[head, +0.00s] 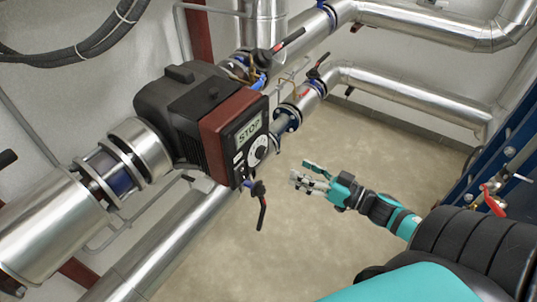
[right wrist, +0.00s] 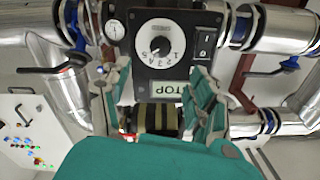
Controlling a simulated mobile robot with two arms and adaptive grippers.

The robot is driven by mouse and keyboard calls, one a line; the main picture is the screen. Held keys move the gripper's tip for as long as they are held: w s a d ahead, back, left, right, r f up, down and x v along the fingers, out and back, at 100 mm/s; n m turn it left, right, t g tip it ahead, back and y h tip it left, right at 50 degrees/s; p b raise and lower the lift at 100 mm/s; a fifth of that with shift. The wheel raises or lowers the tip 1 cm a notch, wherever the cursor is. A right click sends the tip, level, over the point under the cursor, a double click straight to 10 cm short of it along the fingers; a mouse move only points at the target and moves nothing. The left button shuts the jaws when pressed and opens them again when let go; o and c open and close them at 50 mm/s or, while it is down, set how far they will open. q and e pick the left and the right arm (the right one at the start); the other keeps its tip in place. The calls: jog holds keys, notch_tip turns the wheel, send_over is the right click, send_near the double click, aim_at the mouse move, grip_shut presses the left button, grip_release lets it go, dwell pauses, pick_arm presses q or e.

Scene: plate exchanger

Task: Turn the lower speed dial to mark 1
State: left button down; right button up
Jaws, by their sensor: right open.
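One speed dial shows, a white disc with a black centre knob and numbers along one edge. It is on the dark control panel (head: 250,140) of the red and black pump (head: 190,110), beside a display reading STOP (head: 249,130). In the right wrist view the dial (right wrist: 156,48) is upper centre and the display (right wrist: 182,91) appears upside down; which mark the knob points to is unclear. I cannot tell whether this is the lower dial. My right gripper (head: 300,178) is open and empty, facing the panel and apart from it. My left gripper is out of view.
More levers (head: 290,40) and metal pipes (head: 420,95) stand behind. A rocker switch (right wrist: 205,42) sits beside the dial. The floor (head: 370,150) around my right gripper is clear.

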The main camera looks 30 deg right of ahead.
aim_at(264, 153)
jog(key=p+x, duration=0.1)
jog(key=x, duration=0.9)
jog(key=shift+w+a, duration=0.2)
jog(key=shift+w, duration=0.2)
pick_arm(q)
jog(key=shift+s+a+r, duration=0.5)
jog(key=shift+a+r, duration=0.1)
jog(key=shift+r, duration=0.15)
pick_arm(e)
jog(key=c, duration=1.2)
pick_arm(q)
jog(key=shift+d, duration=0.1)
pick_arm(e)
jog(key=shift+o, duration=0.2)
